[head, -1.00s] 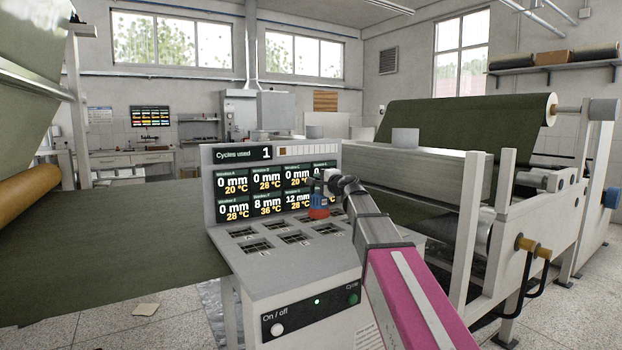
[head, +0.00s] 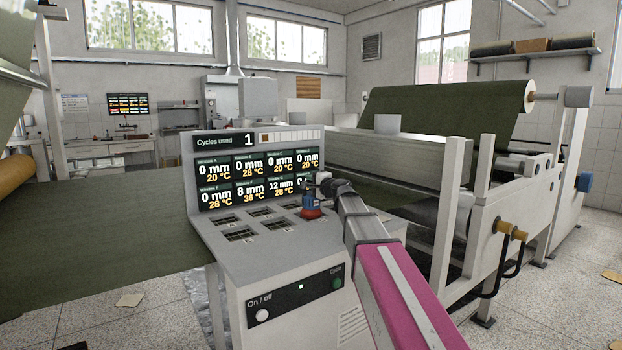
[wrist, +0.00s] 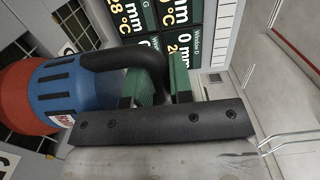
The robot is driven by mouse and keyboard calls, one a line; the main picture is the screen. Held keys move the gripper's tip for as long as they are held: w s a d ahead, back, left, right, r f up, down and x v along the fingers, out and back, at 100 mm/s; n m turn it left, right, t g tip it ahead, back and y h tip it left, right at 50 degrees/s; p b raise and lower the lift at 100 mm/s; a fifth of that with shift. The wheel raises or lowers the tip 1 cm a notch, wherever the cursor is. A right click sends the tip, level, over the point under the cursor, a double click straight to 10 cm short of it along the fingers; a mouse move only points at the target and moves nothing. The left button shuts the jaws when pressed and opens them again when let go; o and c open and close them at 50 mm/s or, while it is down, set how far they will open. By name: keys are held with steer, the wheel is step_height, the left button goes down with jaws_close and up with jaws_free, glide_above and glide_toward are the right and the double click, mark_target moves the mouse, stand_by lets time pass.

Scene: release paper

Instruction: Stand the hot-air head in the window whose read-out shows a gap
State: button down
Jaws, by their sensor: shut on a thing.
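The hot-air head (head: 312,206), blue with a red lower end and a black handle, is upright over the right part of the console deck (head: 290,250). I cannot tell whether it touches the deck. My gripper (head: 324,184) is shut on its handle; in the wrist view the green-padded fingers (wrist: 160,80) close around the black handle (wrist: 115,58) of the blue body (wrist: 82,88). The read-out panel (head: 258,140) shows 8 mm, 36 °C for window F (head: 250,192) and 12 mm, 28 °C for window G (head: 281,187). Windows A to E show 0 mm; H is mostly hidden.
Several slotted windows lie in the deck, including a front left one (head: 240,234); those at right are partly hidden by the head and arm. Steel rollers and a machine frame (head: 455,190) stand right of the console. Green sheet (head: 100,230) spreads at left.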

steer(key=c, duration=1)
jaws_free()
steer(key=shift+s+d, duration=0.15)
steer(key=shift+s, duration=0.05)
steer(key=v, duration=1.1)
steer(key=shift+s+d, duration=0.15)
steer(key=shift+s, duration=0.1)
